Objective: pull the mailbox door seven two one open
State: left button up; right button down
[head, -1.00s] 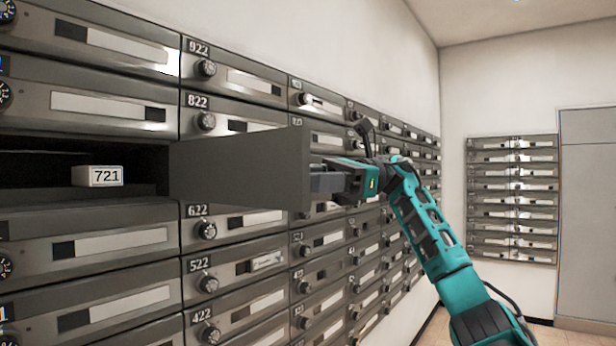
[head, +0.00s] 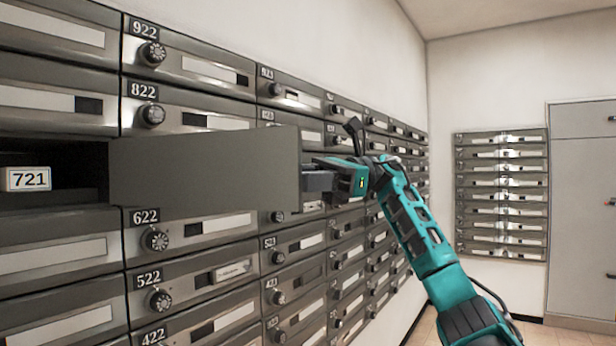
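The grey door of mailbox 721 (head: 205,175) stands swung open, hinged on the right side of its dark compartment, and covers the box behind it. A white 721 label (head: 28,179) shows inside the open compartment (head: 80,165) at the left. My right gripper (head: 318,181) is at the door's free right edge, its grey fingers partly hidden by the door. I cannot tell whether the fingers touch or grip the door. My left gripper is not in view.
Closed mailboxes with dials, such as 822 (head: 185,107) and 622 (head: 190,227), surround the open one. The wall of boxes recedes to the right. A second mailbox bank (head: 500,195) and a grey cabinet (head: 580,200) stand at the back right. Some tan floor is visible below them.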

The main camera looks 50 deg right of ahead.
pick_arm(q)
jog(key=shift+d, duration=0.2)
pick_arm(e)
jog(key=shift+w+d+f+m+t, duration=0.15)
jog(key=shift+w+m+t, duration=0.3)
jog(key=shift+w, duration=0.45)
jog(key=c, duration=0.9)
grip_release()
jog(key=shift+w+a, duration=0.2)
jog(key=shift+w, duration=0.05)
jog(key=o, duration=0.4)
jog(key=shift+w+a, duration=0.25)
jog(key=shift+a, duration=0.05)
jog(key=shift+o, duration=0.3)
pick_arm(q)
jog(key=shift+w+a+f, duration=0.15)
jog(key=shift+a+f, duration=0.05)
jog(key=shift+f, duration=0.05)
pick_arm(e)
jog(key=shift+d, duration=0.15)
pick_arm(q)
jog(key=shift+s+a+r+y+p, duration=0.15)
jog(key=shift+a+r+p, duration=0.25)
jog(key=shift+p, duration=0.5)
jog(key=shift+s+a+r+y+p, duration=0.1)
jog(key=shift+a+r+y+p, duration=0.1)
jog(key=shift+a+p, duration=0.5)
pick_arm(e)
jog(key=v, duration=1.3)
jog(key=shift+s+r, duration=0.4)
